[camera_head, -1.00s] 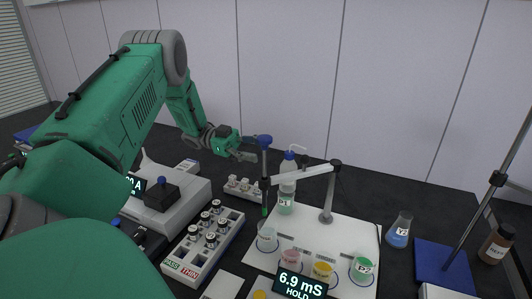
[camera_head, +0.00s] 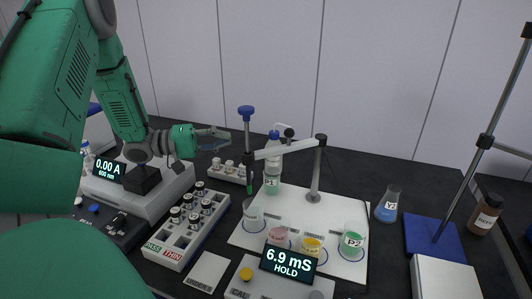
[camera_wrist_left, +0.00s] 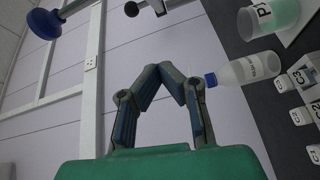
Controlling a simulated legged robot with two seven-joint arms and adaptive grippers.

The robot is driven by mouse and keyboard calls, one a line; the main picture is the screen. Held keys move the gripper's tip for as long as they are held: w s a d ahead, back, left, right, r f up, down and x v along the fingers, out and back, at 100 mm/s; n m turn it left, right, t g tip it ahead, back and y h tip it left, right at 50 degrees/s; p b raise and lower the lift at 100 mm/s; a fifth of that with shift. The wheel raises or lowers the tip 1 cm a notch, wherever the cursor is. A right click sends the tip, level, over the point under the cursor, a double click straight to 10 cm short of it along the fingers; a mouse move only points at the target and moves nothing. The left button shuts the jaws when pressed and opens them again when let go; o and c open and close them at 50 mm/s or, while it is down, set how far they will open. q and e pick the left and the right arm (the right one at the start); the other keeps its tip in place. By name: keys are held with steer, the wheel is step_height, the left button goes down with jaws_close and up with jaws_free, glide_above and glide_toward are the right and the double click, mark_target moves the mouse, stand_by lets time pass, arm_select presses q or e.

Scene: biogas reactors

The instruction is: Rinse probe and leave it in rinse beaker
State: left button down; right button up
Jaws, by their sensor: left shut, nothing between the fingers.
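The probe (camera_head: 248,128) has a blue knob on top, a thin dark shaft and a green lower end. It stands upright at the left end of the white holder arm (camera_head: 284,149). Its lower end is just above or at the rim of a clear beaker (camera_head: 253,217); I cannot tell if it dips inside. My left gripper (camera_head: 228,136) is shut and empty, left of the probe and apart from it. In the left wrist view, the finger tips (camera_wrist_left: 170,70) meet, and the blue knob (camera_wrist_left: 45,23) shows at upper left. My right gripper is not in view.
Pink (camera_head: 279,237), yellow (camera_head: 312,246) and green (camera_head: 354,243) cups stand on the white board. A wash bottle (camera_head: 273,148) and cup P1 (camera_head: 271,184) are behind the probe. A meter (camera_head: 288,264) reads 6.9 mS HOLD. A vial rack (camera_head: 190,228) is at left.

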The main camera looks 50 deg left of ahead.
mark_target(275, 147)
arm_select(q)
steer(key=w+d+n, duration=0.2)
steer(key=w+d, duration=0.4)
steer(key=w, duration=0.2)
steer(key=shift+y, duration=0.3)
steer(key=d, duration=0.1)
steer(key=s+d, duration=0.1)
steer(key=d, duration=0.1)
steer(key=s+d+p, duration=0.1)
steer(key=shift+s+d+f, duration=0.15)
steer(key=shift+d, duration=0.25)
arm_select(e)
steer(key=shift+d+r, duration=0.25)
arm_select(q)
steer(key=shift+a, duration=0.1)
